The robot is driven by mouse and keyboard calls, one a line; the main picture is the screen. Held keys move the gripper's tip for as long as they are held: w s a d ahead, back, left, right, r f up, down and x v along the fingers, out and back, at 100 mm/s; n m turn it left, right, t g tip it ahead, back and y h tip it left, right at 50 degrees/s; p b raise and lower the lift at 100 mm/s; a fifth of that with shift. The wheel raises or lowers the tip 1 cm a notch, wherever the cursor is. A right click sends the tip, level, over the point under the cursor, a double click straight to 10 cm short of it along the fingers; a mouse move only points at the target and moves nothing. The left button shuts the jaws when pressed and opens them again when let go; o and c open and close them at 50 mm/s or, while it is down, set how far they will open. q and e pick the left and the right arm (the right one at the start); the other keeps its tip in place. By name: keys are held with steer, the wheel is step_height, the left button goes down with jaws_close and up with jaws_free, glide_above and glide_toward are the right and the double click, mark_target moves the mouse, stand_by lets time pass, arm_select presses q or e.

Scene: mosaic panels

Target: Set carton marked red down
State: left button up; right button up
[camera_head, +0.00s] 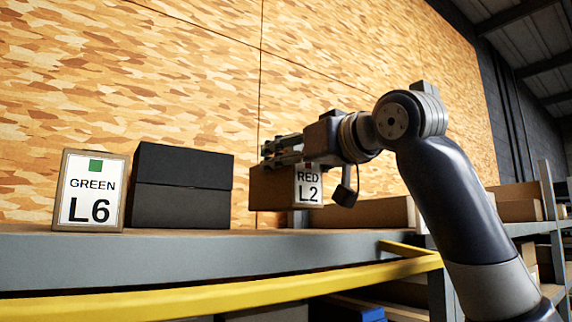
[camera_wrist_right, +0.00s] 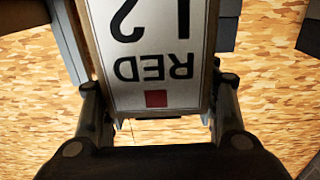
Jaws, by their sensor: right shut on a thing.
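The carton marked RED L2 (camera_head: 272,190) is a small brown box with a white label. My right gripper (camera_head: 283,158) is shut on it from above, at shelf height beside the black box. In the right wrist view the label of the carton (camera_wrist_right: 155,50) shows upside down, with a red square, between the two fingers of the right gripper (camera_wrist_right: 158,100). My left gripper is not in view.
A carton marked GREEN L6 (camera_head: 90,190) and a black box (camera_head: 181,186) stand on the shelf to the left. A low brown box (camera_head: 370,213) lies to the right. A yellow rail (camera_head: 220,292) runs along the front. A patterned wooden wall (camera_head: 190,70) stands behind.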

mark_target(287, 181)
steer(key=shift+w+a+r, duration=0.15)
steer(key=shift+w+r, duration=0.05)
steer(key=shift+w, duration=0.2)
steer(key=shift+f+p, duration=0.3)
steer(key=shift+f, duration=0.35)
steer(key=shift+a+f+p, duration=0.1)
steer(key=shift+f+p, duration=0.2)
steer(key=shift+f, duration=1)
steer(key=o, duration=1.8)
steer(key=shift+f, duration=0.15)
steer(key=shift+c, duration=0.2)
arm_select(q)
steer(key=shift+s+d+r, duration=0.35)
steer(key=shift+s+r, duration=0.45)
